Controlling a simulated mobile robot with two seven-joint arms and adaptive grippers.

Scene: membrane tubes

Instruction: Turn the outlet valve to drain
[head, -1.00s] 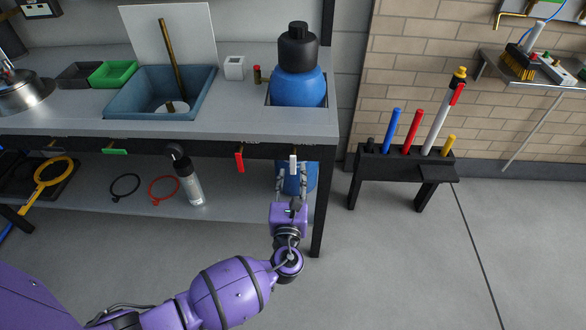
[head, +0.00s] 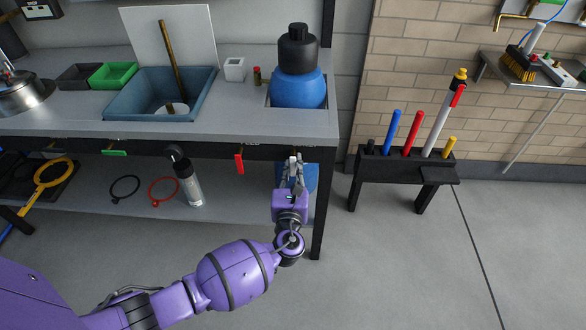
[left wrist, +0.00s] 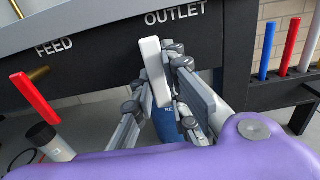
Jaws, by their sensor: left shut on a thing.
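The outlet valve's white lever handle (left wrist: 154,72) hangs roughly straight down from the dark front rail of the bench, below the OUTLET label (left wrist: 176,13) in the left wrist view. In the head view the white handle (head: 293,161) shows only in part above my fingers. My left gripper (head: 293,170) has its fingers on both sides of the handle and is shut on it; its fingers (left wrist: 158,98) also show in the left wrist view. The handle's pivot is not clear to see. My right gripper is not in view.
A red lever (head: 239,163) hangs to the left, by the FEED label (left wrist: 55,47). A blue bottle (head: 298,88) with a black cap sits in the bench top (head: 215,122). A bench leg (head: 321,215) stands right of my gripper. A black rack (head: 402,166) stands further right.

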